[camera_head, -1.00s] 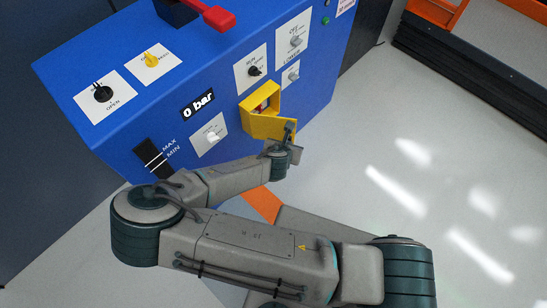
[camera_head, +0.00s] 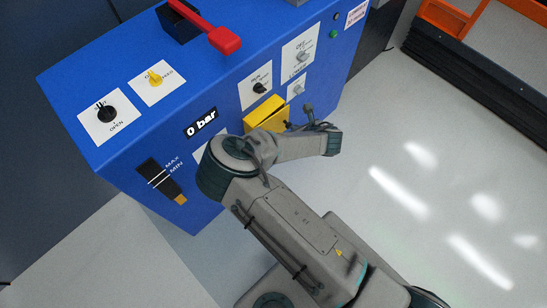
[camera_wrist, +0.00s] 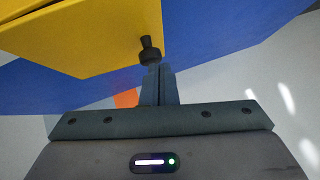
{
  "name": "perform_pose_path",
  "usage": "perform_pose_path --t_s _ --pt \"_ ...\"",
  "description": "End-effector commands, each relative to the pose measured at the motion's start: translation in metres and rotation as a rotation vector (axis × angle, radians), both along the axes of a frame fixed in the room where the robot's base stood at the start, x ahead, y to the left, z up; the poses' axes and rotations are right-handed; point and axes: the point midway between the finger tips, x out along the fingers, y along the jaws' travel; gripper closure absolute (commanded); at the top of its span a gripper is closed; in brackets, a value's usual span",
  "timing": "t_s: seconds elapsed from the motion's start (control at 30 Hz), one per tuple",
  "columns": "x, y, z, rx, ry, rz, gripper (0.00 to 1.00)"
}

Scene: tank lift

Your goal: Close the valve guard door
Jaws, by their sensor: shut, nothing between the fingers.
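The yellow valve guard (camera_head: 262,110) sits on the front of the blue cabinet in the head view, partly hidden by my arm. The red part inside it does not show now. Its yellow door (camera_wrist: 75,40) fills the upper left of the wrist view, with a black knob (camera_wrist: 150,51) near its right edge. My gripper (camera_wrist: 158,70) is shut and empty, its fingertips right at the knob; I cannot tell whether they touch it. I cannot tell whether the door is fully flush with the guard.
The blue cabinet (camera_head: 130,60) carries several knobs, a "0 bar" display (camera_head: 200,122) and a red lever (camera_head: 222,40) on top. A black and orange structure (camera_head: 480,70) stands at the upper right. The pale floor (camera_head: 430,190) to the right is clear.

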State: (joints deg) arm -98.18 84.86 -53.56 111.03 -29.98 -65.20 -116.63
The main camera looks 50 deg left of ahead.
Motion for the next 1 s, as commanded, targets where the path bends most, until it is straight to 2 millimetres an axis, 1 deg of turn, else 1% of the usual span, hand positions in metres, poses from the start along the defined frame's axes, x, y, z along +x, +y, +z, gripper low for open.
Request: perform_pose_path --t_s 0.2,0.43,0.87,0.93,1.0 --pt "0.003 0.013 0.0 0.0 0.001 0.086 1.0" --pt "0.004 0.018 0.0 0.001 0.0 0.119 1.0" --pt "0.004 0.02 0.001 0.006 -0.002 0.122 1.0" --pt "0.005 0.018 0.002 0.006 -0.001 0.122 1.0" --pt "0.005 0.012 0.002 0.004 -0.001 0.12 1.0"
